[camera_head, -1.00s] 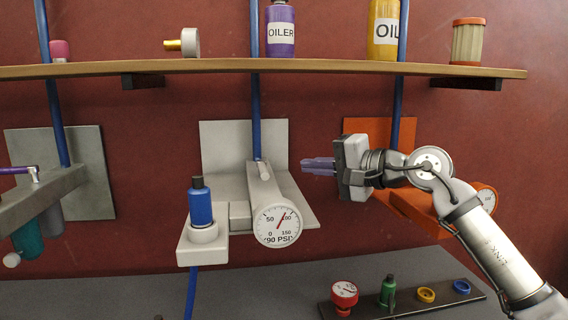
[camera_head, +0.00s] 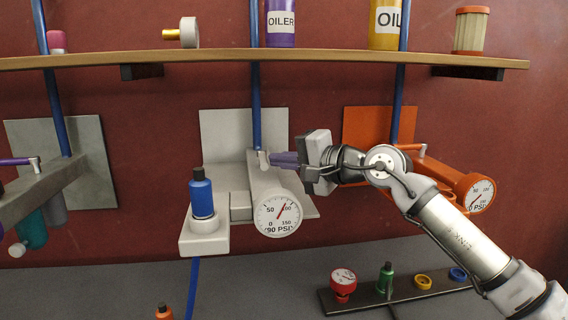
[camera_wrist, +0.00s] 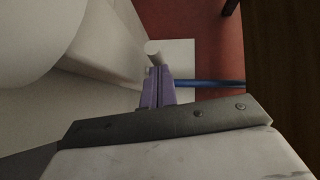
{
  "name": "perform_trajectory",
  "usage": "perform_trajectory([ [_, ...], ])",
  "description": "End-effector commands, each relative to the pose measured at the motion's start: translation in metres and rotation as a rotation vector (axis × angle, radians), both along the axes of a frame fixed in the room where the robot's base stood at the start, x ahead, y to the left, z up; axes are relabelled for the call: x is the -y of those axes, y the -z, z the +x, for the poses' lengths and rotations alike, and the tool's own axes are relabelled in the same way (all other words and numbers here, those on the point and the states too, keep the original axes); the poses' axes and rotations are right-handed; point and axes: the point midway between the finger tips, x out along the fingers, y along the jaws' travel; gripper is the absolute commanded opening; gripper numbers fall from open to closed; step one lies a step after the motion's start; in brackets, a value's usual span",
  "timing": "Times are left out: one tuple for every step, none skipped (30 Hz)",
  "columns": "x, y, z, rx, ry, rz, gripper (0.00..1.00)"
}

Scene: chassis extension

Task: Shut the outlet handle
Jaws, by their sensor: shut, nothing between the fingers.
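The middle pale grey unit has a pressure gauge (camera_head: 278,215) on its front, with the needle near 90 PSI. A small pale handle (camera_head: 263,158) sits at its top back, by the blue pipe; in the wrist view it shows as a short white cylinder (camera_wrist: 153,48). My gripper (camera_head: 272,158) has purple fingers, shut and empty. The fingertips are at the right side of the handle in the head view. In the wrist view the fingertips (camera_wrist: 160,70) are just below the cylinder; I cannot tell if they touch.
A blue bottle (camera_head: 201,194) stands in the cup left of the gauge. An orange unit (camera_head: 440,172) with its own gauge is behind my arm at right. A grey unit (camera_head: 50,182) with a purple handle is at left. A wooden shelf (camera_head: 200,58) runs above.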

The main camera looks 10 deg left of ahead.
Motion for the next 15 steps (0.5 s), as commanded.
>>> perform_trajectory([
  [-0.002,0.007,-0.002,0.003,-0.001,-0.001,0.00],
  [-0.004,0.008,-0.004,0.003,-0.002,0.000,0.00],
  [-0.006,0.008,-0.006,0.003,-0.002,0.000,0.00],
  [-0.008,0.008,-0.007,0.003,-0.003,0.000,0.00],
  [-0.010,0.008,-0.009,0.005,-0.003,-0.001,0.00],
  [-0.012,0.008,-0.011,0.003,-0.003,-0.002,0.00],
  [-0.014,0.008,-0.012,0.003,-0.003,-0.002,0.00],
  [-0.015,0.007,-0.013,0.003,-0.003,0.000,0.00],
  [-0.018,0.006,-0.015,0.004,-0.003,-0.001,0.00],
  [-0.019,0.006,-0.016,0.003,-0.003,0.000,0.00],
  [-0.020,0.005,-0.016,0.002,-0.002,0.000,0.00],
  [-0.021,0.004,-0.017,0.003,-0.002,0.000,0.00],
  [-0.022,0.003,-0.018,0.003,-0.002,0.000,0.00],
  [-0.022,0.002,-0.018,0.002,-0.001,-0.001,0.00],
  [-0.023,0.002,-0.018,0.001,0.000,0.000,0.00],
])
